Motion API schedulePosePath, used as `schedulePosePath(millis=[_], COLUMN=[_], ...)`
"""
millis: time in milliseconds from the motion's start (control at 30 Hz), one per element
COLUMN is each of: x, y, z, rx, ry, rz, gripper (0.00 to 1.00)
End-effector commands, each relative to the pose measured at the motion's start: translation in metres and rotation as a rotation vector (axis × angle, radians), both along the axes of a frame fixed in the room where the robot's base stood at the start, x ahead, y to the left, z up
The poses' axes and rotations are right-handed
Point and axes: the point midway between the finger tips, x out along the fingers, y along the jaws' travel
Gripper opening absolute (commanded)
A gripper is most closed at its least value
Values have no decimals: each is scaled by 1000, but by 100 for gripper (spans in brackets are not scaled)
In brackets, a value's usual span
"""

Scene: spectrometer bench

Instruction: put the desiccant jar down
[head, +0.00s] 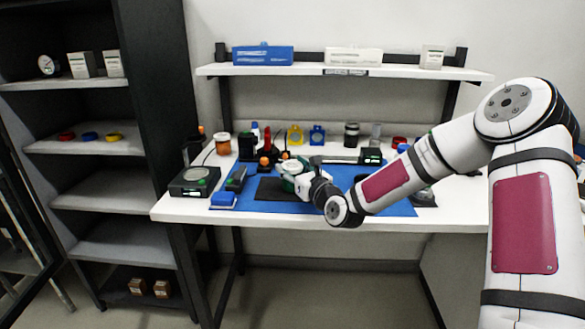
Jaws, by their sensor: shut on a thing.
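My arm reaches in from the right over the bench (170,208). My gripper (303,182) is low over the blue mat (385,207), near its middle. It is shut on a small round pale thing with a green rim, which I take to be the desiccant jar (290,167). The jar is at the back of a dark pad (275,193) on the mat. The fingers and part of the jar are hidden by the gripper body. I cannot tell whether the jar's base touches the surface.
A raised shelf (215,70) spans the back. Bare mat lies in front of the gripper.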

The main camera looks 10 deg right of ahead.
Motion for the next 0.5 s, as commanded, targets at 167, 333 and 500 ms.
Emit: schedulePosePath(millis=[167, 333, 500], x=[0, 0, 0], y=[0, 0, 0], z=[-1, -4, -7], rx=[0, 0, 0], ry=[-1, -1, -1], rz=[0, 0, 0], gripper=[13, 13, 13])
